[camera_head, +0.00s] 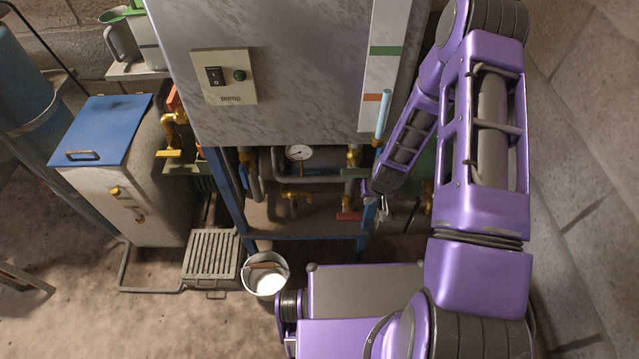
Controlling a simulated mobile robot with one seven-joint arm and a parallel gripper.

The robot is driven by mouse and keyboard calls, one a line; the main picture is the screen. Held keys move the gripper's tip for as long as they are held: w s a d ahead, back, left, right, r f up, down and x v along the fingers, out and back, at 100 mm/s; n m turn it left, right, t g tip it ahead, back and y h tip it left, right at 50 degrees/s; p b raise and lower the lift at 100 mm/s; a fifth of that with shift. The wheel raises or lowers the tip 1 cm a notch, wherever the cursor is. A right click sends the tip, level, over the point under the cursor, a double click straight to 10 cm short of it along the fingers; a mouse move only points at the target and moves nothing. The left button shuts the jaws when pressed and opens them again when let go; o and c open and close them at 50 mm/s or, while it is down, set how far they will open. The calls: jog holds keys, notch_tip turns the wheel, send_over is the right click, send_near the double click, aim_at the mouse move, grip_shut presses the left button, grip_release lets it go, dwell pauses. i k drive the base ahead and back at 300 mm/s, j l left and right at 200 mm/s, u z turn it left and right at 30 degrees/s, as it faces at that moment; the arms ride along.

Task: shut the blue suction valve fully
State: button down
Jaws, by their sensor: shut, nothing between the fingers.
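I cannot clearly make out a blue valve handle in the head view. A slim light-blue upright piece (383,115) stands at the right edge of the grey cabinet, above a brass fitting; I cannot tell whether it is a lever or a sight tube. My gripper (384,208) is small in view, at the right leg of the blue stand, below that piece. It is shut with nothing seen in it. A red valve handle (349,216) is just left of it. My purple arm hides the area to its right.
The grey cabinet (290,70) carries a pump switch box (224,76). Pipes, a round gauge (299,152) and a brass valve (296,194) sit beneath. A bucket (265,274) and a blue-lidded box (100,130) stand left. A block wall is close on the right.

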aim_at(244, 173)
jog(key=u, duration=1.1)
